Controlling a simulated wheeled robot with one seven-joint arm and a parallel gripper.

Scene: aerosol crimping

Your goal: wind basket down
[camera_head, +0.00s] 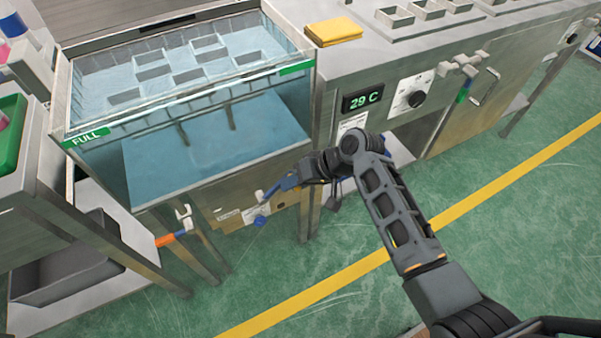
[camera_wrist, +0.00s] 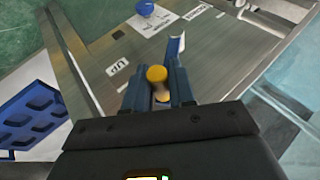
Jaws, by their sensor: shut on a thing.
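The basket (camera_head: 190,68), a pale frame with several square openings, sits level near the top of the glass-walled water tank (camera_head: 190,178). My gripper (camera_head: 272,190) is at the tank's metal front panel, below the glass. In the wrist view my gripper (camera_wrist: 160,88) has its blue fingers closed around a yellow knob (camera_wrist: 157,74), which looks like the winding handle's grip. The knob's top shows between the fingers; the rest of the handle is mostly hidden. A label reading "UP" (camera_wrist: 119,68) is on the panel beside the fingers.
A blue knob (camera_head: 260,221) is on the panel close to my gripper; it also shows in the wrist view (camera_wrist: 145,7). A valve with an orange handle (camera_head: 166,240) is at left. A display reading 29 C (camera_head: 364,99) is at right. The green floor in front is open.

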